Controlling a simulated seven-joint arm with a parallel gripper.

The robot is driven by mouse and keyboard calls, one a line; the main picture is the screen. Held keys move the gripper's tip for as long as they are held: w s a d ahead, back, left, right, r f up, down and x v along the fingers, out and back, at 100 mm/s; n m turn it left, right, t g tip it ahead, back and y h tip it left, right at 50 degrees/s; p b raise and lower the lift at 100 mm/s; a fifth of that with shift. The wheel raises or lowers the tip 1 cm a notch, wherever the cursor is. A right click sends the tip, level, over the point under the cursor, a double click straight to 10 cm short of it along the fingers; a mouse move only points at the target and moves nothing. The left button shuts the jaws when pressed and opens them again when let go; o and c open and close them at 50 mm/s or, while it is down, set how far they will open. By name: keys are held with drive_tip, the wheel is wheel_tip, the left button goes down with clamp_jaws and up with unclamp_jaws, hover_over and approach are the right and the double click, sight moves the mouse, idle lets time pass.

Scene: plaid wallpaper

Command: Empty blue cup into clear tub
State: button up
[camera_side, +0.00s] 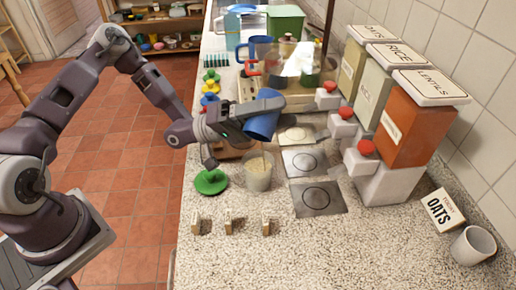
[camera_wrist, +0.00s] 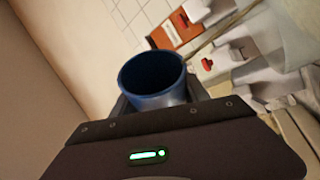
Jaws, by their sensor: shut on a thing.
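My gripper (camera_side: 238,116) is shut on the blue cup (camera_side: 263,118) and holds it above the counter, tilted with its lower end toward the clear tub (camera_side: 258,173). In the wrist view the cup (camera_wrist: 155,78) sits between the fingers of my gripper (camera_wrist: 158,103); its inside looks dark blue. The tub stands upright just below the cup, apart from it, with pale stuff inside. A thin pale stream seems to run between cup and tub. How much is left in the cup is hidden.
A green round dish (camera_side: 211,184) lies left of the tub. Several small wooden pieces (camera_side: 228,222) stand in front. Grey plates (camera_side: 318,198) and dispensers with red knobs (camera_side: 366,149) are to the right.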

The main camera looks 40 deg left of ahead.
drive_tip(key=n, duration=0.1)
drive_tip(key=w+n+y, duration=0.1)
drive_tip(key=n, duration=0.1)
drive_tip(key=f+n+t+y, duration=0.1)
drive_tip(key=n, duration=0.1)
drive_tip(key=shift+w+a, duration=0.25)
drive_tip(key=shift+w, duration=0.05)
drive_tip(key=w+f+n+g+y+p, duration=0.1)
drive_tip(key=w+f+n, duration=0.1)
drive_tip(key=n, duration=0.3)
drive_tip(key=w+a+f+n+g+y+p, duration=0.1)
drive_tip(key=w+f+n+y, duration=0.1)
drive_tip(key=f+n, duration=0.2)
drive_tip(key=w+f+n+g+y+p, duration=0.1)
drive_tip(key=w+f+n+g+y, duration=0.1)
drive_tip(key=n, duration=0.5)
drive_tip(key=shift+a+f, duration=0.25)
drive_tip(key=shift+f, duration=0.4)
drive_tip(key=shift+w+f+n+g, duration=0.15)
drive_tip(key=shift+f+n+g, duration=0.25)
drive_tip(key=shift+n, duration=0.1)
drive_tip(key=shift+w+a+f+n+g+p, duration=0.15)
drive_tip(key=shift+w+n+g+p, duration=0.15)
drive_tip(key=shift+n+g+p, duration=0.2)
